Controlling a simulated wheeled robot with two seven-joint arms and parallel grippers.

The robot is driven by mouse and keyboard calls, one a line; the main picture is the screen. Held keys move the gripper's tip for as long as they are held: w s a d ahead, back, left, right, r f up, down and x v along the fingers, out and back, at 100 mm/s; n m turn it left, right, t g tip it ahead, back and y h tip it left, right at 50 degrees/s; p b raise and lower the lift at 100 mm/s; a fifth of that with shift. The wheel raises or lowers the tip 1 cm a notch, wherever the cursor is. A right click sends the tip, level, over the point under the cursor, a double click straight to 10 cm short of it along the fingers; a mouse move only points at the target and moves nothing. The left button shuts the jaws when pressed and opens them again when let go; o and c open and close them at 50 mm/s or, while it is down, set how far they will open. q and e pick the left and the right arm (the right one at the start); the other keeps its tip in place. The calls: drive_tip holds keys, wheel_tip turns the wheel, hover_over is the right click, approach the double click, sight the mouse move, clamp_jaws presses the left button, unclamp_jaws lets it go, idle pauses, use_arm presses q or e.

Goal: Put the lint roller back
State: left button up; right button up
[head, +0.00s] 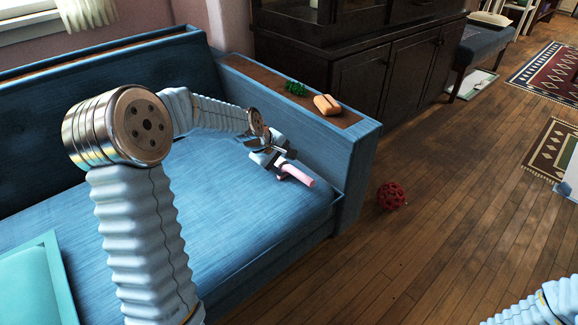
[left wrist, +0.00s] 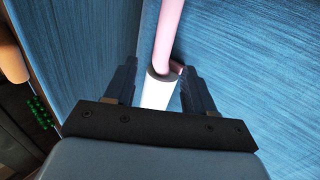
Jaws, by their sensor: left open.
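The lint roller (head: 297,174), with a pink handle, is at the right end of the blue sofa's seat, near the armrest. In the left wrist view the lint roller (left wrist: 158,92) shows its white roll and its pink handle, which points away from me. My left gripper (head: 279,165) is over the sofa seat at the roller and hides part of it in the head view. In the left wrist view the left gripper (left wrist: 160,72) is open, with one finger on each side of the white roll. My right gripper is out of view.
The sofa armrest (head: 249,73) has a wooden top carrying a green object (head: 297,88) and an orange-tan object (head: 327,104). A red ball (head: 391,196) lies on the wooden floor. A dark cabinet (head: 370,65) stands behind. A teal item (head: 28,285) is at lower left.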

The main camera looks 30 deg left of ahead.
use_arm(q)
drive_tip(key=v, duration=0.6)
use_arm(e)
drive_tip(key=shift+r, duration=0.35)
